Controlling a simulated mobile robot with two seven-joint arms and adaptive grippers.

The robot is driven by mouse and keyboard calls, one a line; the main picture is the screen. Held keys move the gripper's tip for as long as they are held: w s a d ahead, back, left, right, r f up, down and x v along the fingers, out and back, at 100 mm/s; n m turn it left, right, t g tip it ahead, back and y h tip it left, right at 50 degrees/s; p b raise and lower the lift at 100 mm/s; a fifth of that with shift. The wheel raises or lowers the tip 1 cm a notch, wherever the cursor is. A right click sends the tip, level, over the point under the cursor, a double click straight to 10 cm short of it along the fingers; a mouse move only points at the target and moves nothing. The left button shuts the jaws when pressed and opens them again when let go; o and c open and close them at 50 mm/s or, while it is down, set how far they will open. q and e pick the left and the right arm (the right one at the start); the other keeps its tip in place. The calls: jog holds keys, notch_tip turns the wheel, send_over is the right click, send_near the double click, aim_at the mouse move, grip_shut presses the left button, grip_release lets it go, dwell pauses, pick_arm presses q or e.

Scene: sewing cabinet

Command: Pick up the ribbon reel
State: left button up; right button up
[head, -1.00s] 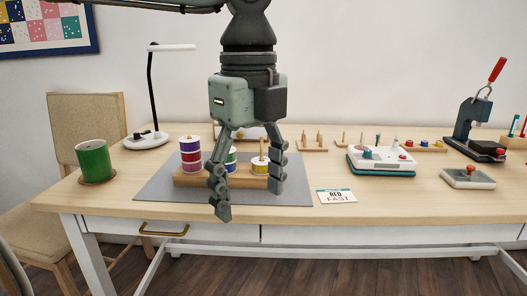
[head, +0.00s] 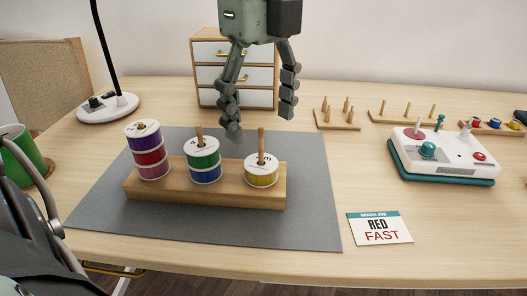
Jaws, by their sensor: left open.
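Ribbon reels sit on a wooden peg stand (head: 210,197) on a grey mat (head: 300,225). The left peg bears a purple reel (head: 142,135), a red reel (head: 150,156) and a pink reel (head: 154,171), stacked. The middle peg bears a green reel (head: 203,158) above a blue reel (head: 205,174). The right peg bears one yellow reel (head: 261,176), with bare peg above it. My left gripper (head: 260,125) hangs fingers-down above and behind the stand, open and empty, its fingers apart from the reels. My right gripper is not visible.
A card reading "RED FAST" (head: 380,228) lies right of the mat. A white-and-teal device (head: 445,152) stands at right, with peg boards (head: 338,124) behind. A drawer box (head: 212,82) stands at the back. A lamp (head: 107,105) and green mug (head: 22,155) are at left.

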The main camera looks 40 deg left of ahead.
aim_at(261, 155)
pick_arm(q)
jog(key=f, duration=0.7)
jog(key=shift+a+f, duration=0.2)
jog(key=shift+f, duration=0.1)
jog(key=shift+w, duration=0.1)
jog(key=c, duration=1.1)
jog(key=shift+r, duration=0.15)
